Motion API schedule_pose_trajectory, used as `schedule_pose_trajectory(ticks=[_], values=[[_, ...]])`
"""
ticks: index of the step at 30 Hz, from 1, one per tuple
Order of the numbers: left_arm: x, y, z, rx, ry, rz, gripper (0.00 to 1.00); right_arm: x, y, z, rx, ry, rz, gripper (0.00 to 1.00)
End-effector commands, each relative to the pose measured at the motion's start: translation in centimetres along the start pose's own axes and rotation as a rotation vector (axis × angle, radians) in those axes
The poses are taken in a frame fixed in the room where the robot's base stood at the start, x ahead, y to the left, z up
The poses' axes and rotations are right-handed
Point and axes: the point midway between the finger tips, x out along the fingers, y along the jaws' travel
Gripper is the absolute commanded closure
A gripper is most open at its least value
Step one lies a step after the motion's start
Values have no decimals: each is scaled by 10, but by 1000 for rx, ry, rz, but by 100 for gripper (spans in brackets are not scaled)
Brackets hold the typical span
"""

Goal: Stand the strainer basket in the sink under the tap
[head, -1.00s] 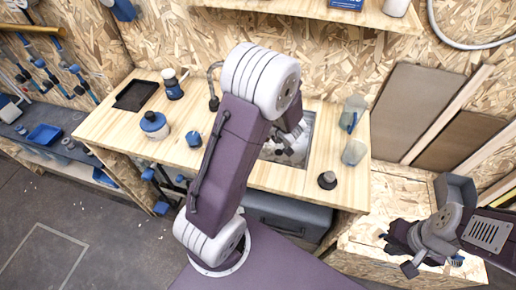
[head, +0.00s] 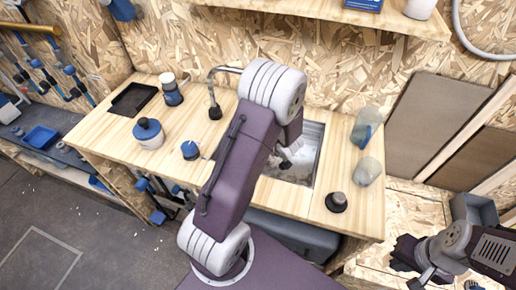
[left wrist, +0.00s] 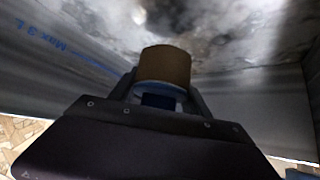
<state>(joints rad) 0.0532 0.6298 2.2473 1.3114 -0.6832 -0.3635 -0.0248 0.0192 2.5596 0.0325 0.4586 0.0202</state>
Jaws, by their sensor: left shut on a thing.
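The sink (head: 318,137) is a grey basin set in the wooden counter, with the dark gooseneck tap (head: 214,110) behind and left of it. My left gripper (head: 285,160) is down in the sink, largely hidden behind my own arm in the head view. In the left wrist view it is shut on a tan, round-topped thing with a pale blue rim, which looks like the strainer basket (left wrist: 165,66). The blurred grey sink walls lie around it; I cannot tell whether it touches the floor. My right gripper (head: 412,267) is open and empty at the lower right.
On the counter left of the sink are a black tray (head: 133,98), a dark bottle (head: 171,90), a blue-lidded pot (head: 149,133) and a small blue item (head: 190,149). Right of it are a black knob-like piece (head: 336,201) and clear jars (head: 367,171). A shelf (head: 320,10) hangs above.

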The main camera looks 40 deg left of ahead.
Motion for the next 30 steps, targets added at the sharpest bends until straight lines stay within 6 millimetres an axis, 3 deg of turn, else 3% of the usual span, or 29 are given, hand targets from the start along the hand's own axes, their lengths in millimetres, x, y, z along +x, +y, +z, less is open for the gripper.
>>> schedule_pose_trajectory(ticks=[4,15,16,18,26,30], values=[[22,0,22,3,-1,-2,92,17,0,2,0,0,0,100],[24,0,24,1,0,-1,92,16,0,2,0,0,0,100],[23,0,23,1,-1,0,37,16,0,2,0,0,0,100],[23,0,23,1,0,0,23,15,0,2,0,0,0,100],[22,0,23,1,0,0,23,15,0,2,0,0,0,100],[8,1,18,2,0,2,23,8,0,1,0,0,0,100]])
